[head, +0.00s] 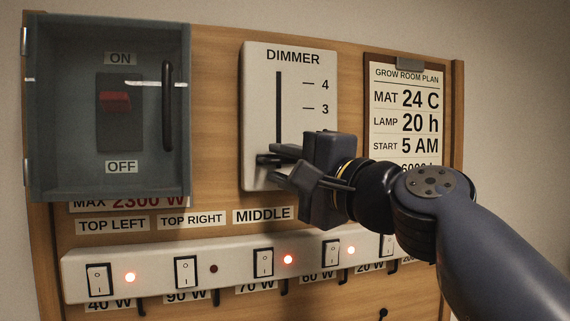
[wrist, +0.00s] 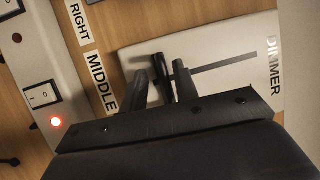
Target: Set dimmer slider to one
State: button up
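The white dimmer panel (head: 257,90) has a dark vertical slot with scale marks; 4 and 3 show, and lower marks are hidden behind my gripper. The dark slider knob (head: 266,160) sits low on the panel, near the slot's bottom end. In the wrist view, the panel (wrist: 225,50) lies sideways and the knob (wrist: 162,66) is at the slot's left end. My gripper (head: 277,165) has its fingers apart, one above and one below the knob. In the wrist view, the fingers (wrist: 168,78) straddle the knob, with a gap on its right side; contact on the left is unclear.
A white strip of rocker switches (head: 215,268) with lights runs below. A grow room plan sheet (head: 405,120) hangs to the right, partly behind my arm.

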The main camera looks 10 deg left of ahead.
jog(key=shift+s+d, duration=0.1)
jog(key=b+v, duration=0.3)
jog(key=v, duration=0.7)
jog(key=shift+d, duration=0.25)
jog(key=shift+a, duration=0.15)
jog(key=p+x, duration=0.3)
jog(key=x, duration=0.7)
jog(key=shift+a+r, duration=0.25)
jog(key=shift+a, duration=0.1)
jog(key=shift+d+r+p, duration=0.2)
jog(key=shift+r+p, duration=0.1)
jog(key=shift+p, duration=0.15)
